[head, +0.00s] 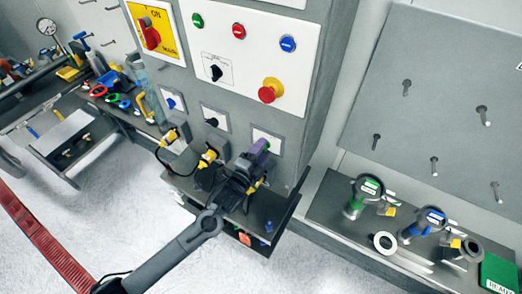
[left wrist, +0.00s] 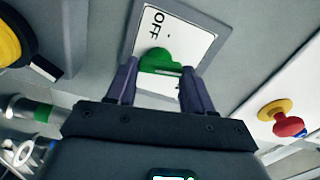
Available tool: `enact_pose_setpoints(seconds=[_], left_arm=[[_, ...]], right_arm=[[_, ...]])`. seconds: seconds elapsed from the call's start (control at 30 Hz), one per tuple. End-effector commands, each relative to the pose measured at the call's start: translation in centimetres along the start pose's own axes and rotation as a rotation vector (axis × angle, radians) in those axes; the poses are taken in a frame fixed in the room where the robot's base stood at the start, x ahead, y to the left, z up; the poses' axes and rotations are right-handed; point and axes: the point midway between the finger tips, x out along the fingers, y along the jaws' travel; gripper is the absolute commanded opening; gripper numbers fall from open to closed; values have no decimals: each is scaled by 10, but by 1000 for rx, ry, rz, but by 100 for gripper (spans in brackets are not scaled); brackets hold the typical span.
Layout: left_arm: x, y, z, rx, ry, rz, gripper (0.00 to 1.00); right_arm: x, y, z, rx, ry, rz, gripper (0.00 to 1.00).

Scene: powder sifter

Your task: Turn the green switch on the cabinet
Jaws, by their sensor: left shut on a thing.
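The green switch (left wrist: 160,62) sits on a white plate marked OFF (left wrist: 152,24) in the left wrist view. In the head view, the plate (head: 266,138) is on the lower right of the grey cabinet front, and the green switch is hidden behind my gripper. My left gripper (head: 258,152) reaches the plate from below. In the left wrist view, its purple fingers (left wrist: 160,85) stand on either side of the green switch, shut on it. My right gripper is not in view.
Yellow plugs (head: 208,157) with cables stand left of the gripper. A red and yellow button (head: 270,90) and a black knob (head: 216,73) are above. A dark shelf (head: 262,215) juts out below. A bench (head: 325,212) with green and blue tools stands at right.

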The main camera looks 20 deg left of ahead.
Motion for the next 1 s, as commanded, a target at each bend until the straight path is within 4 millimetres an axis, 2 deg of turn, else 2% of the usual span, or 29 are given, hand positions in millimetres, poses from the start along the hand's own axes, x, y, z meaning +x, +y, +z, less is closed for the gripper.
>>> enact_pose_setpoints(seconds=[0.4,0.93,0.97,1.0], left_arm=[[0,1,0,179,-1,0,21],[0,1,0,198,-1,1,21],[0,1,0,198,-1,1,56],[0,1,0,198,-1,1,62]], right_arm=[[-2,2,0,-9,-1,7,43],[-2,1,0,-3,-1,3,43],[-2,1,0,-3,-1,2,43],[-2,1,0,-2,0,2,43]])
